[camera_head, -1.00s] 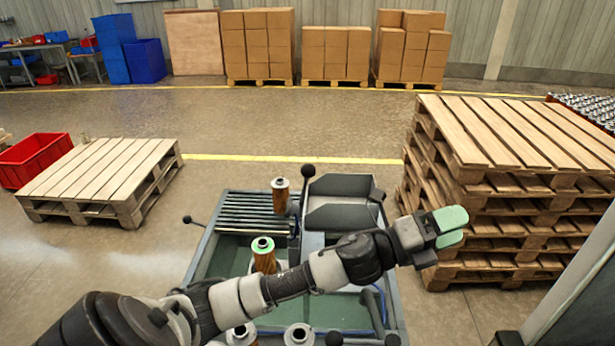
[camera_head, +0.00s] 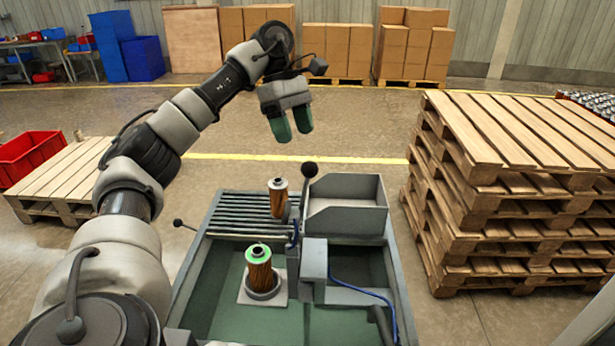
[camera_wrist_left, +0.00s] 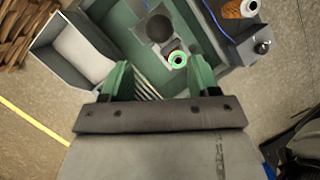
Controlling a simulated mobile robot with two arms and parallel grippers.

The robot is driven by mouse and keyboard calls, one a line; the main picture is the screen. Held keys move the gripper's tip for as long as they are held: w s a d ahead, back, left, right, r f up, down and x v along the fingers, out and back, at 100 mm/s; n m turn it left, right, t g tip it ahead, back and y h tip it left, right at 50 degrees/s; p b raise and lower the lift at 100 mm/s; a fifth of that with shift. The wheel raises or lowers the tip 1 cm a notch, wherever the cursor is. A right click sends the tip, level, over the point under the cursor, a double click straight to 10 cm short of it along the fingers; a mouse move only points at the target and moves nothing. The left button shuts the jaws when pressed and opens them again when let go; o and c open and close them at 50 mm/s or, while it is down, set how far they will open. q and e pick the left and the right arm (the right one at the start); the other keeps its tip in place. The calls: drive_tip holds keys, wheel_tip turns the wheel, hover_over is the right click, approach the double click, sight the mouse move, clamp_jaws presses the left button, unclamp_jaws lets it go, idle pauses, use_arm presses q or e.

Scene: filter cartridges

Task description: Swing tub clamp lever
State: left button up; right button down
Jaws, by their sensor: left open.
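A grey-green tub (camera_head: 214,262) stands in front of me. An upright lever with a black ball knob (camera_head: 309,169) rises at its back, beside a grey bin. A second lever with a black knob (camera_head: 178,223) sticks out on the tub's left side. I cannot tell which is the clamp lever. A green-topped filter cartridge (camera_head: 259,265) stands upright in a holder in the tub; another cartridge (camera_head: 278,198) stands at the slatted rack. My left gripper (camera_head: 292,134) is open and empty, pointing down above the tub's back; its spread green fingers (camera_wrist_left: 160,72) also show in the wrist view.
The grey bin (camera_head: 346,221) sits at the tub's back right. A tall pallet stack (camera_head: 510,190) stands close on the right. A low pallet (camera_head: 62,180) and a red crate (camera_head: 30,155) are at the left. The floor behind the tub is clear.

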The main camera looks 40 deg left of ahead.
sight(308, 176)
use_arm(q)
drive_tip(key=x, duration=0.9)
drive_tip(key=shift+s+d+f+p, duration=0.1)
drive_tip(key=shift+d+f+p, duration=0.1)
drive_tip(key=shift+p, duration=0.15)
drive_tip(key=shift+d+f, duration=0.2)
drive_tip(key=shift+f, duration=0.3)
drive_tip(key=shift+c, duration=0.2)
clamp_jaws()
